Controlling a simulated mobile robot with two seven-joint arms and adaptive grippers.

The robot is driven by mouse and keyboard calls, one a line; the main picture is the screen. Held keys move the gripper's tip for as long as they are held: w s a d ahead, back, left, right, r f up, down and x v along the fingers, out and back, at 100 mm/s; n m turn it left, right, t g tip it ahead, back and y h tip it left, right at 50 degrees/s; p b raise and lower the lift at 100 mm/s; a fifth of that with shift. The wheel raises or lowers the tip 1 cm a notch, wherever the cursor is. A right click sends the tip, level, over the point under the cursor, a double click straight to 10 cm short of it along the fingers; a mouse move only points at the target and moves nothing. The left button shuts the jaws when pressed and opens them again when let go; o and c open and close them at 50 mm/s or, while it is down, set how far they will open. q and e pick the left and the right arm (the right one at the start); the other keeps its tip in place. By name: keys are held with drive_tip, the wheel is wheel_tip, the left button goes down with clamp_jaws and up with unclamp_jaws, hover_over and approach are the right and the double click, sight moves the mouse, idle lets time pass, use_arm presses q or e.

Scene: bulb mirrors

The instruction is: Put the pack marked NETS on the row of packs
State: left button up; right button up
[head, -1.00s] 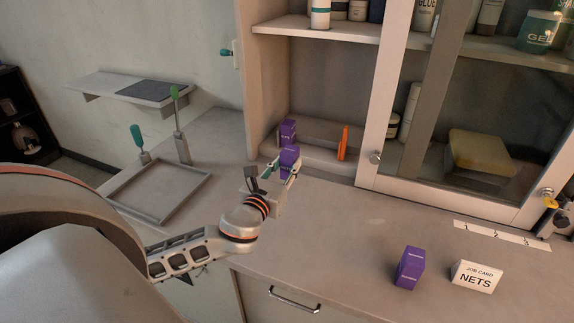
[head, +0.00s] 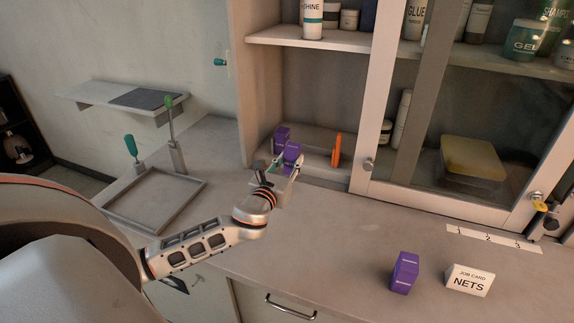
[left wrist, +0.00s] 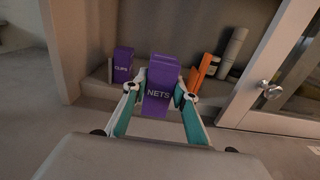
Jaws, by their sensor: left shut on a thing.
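The purple pack marked NETS (head: 291,152) is upright between the fingers of my left gripper (head: 287,166), which is shut on it. The word NETS faces me in the left wrist view (left wrist: 159,92). The gripper holds it at the front of the open cabinet's low shelf (head: 315,165). A purple pack marked CLIPS (left wrist: 123,64) stands on that shelf to the left of the held pack, and it also shows in the head view (head: 281,136). I cannot tell whether the NETS pack touches the shelf. My right gripper is not in view.
An orange upright piece (head: 337,150) stands on the shelf to the right. Another purple pack (head: 405,272) stands on the counter beside the NETS job card (head: 470,281). A glass door (head: 362,160) borders the opening. A tray (head: 153,200) lies at the left.

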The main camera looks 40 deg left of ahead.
use_arm(q)
drive_tip(key=shift+f+b+x, duration=0.2)
drive_tip(key=shift+b+x, duration=0.15)
drive_tip(key=shift+x, duration=1.85)
drive_tip(key=shift+f+b+x, duration=0.2)
drive_tip(key=shift+b+x, duration=0.2)
drive_tip(key=shift+x, duration=1.8)
drive_tip(key=shift+f+b+x, duration=0.25)
drive_tip(key=shift+b+x, duration=0.1)
drive_tip(key=shift+x, duration=1.9)
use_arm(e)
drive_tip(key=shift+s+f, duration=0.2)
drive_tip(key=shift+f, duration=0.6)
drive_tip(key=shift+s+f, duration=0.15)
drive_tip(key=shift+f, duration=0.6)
use_arm(q)
drive_tip(key=shift+a, duration=0.1)
drive_tip(key=shift+f+b, duration=0.6)
drive_tip(key=shift+f, duration=0.45)
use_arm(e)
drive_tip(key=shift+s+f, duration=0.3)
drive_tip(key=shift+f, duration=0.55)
use_arm(q)
drive_tip(key=shift+r, duration=0.1)
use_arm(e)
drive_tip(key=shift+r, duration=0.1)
use_arm(q)
drive_tip(key=o, duration=1.1)
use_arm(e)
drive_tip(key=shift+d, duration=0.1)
